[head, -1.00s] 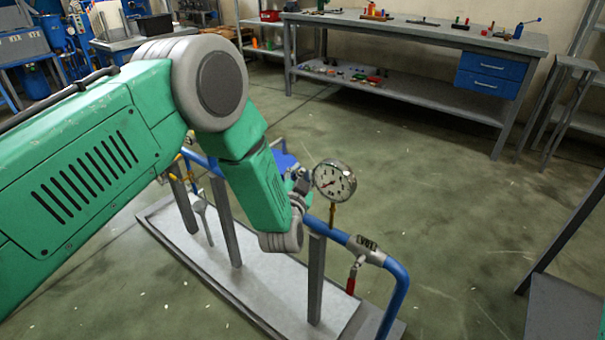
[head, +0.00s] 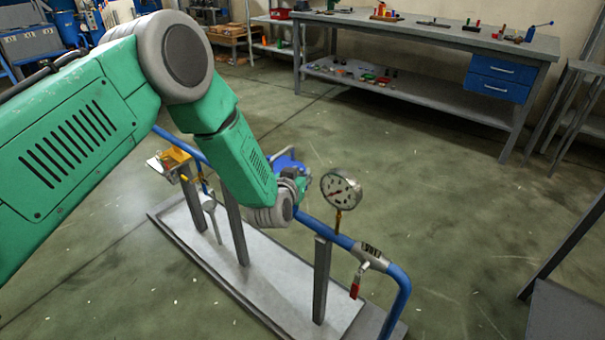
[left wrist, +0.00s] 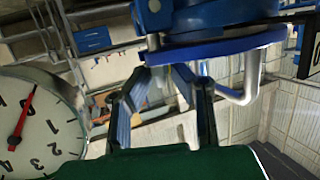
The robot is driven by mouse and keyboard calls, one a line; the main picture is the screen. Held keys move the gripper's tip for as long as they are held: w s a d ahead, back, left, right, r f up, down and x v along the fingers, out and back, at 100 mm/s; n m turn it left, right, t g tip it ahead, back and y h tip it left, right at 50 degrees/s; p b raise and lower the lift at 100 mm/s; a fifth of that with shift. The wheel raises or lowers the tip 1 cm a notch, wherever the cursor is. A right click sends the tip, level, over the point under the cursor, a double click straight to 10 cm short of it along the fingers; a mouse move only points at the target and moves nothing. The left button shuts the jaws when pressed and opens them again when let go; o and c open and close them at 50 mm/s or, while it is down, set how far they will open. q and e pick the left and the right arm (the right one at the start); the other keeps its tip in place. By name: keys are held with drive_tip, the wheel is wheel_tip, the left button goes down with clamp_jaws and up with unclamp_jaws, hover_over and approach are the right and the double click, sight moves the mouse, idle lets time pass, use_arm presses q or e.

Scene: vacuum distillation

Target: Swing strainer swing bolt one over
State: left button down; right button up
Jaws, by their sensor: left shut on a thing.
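The strainer (head: 287,163) is a blue round body on the blue pipe, partly hidden behind my left arm in the head view. In the left wrist view its blue flange (left wrist: 215,48) fills the top middle. My left gripper (head: 302,186) is at the strainer, just left of the gauge. In the left wrist view the left gripper (left wrist: 168,72) has its dark fingers closing in under the flange rim, shut on a swing bolt. The bolt is mostly hidden between the fingertips, so its tilt is hard to tell. My right gripper is out of view.
A round pressure gauge (head: 341,190) stands close to the right of my left gripper; it also shows large in the left wrist view (left wrist: 35,125). A red-handled valve (head: 357,283) hangs from the pipe (head: 399,290). A workbench (head: 430,35) stands behind, with open floor between.

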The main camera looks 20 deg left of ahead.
use_arm(q)
drive_tip(key=shift+a+f, duration=0.1)
drive_tip(key=shift+a, duration=0.05)
drive_tip(key=c, duration=1.6)
unclamp_jaws()
drive_tip(key=shift+c, duration=0.2)
drive_tip(key=shift+s, duration=0.1)
drive_tip(key=v, duration=1.1)
drive_tip(key=shift+s, duration=0.35)
drive_tip(key=s+a+f+m+g+h, duration=0.1)
drive_tip(key=s+f+g, duration=0.5)
drive_tip(key=s+f, duration=0.65)
drive_tip(key=s+a+f+g, duration=0.2)
drive_tip(key=s+g, duration=0.2)
drive_tip(key=s, duration=0.7)
drive_tip(key=s+a+f+g, duration=0.2)
drive_tip(key=s+f+g, duration=0.1)
drive_tip(key=s, duration=0.9)
drive_tip(key=shift+a+f+g, duration=0.15)
drive_tip(key=shift+g, duration=0.45)
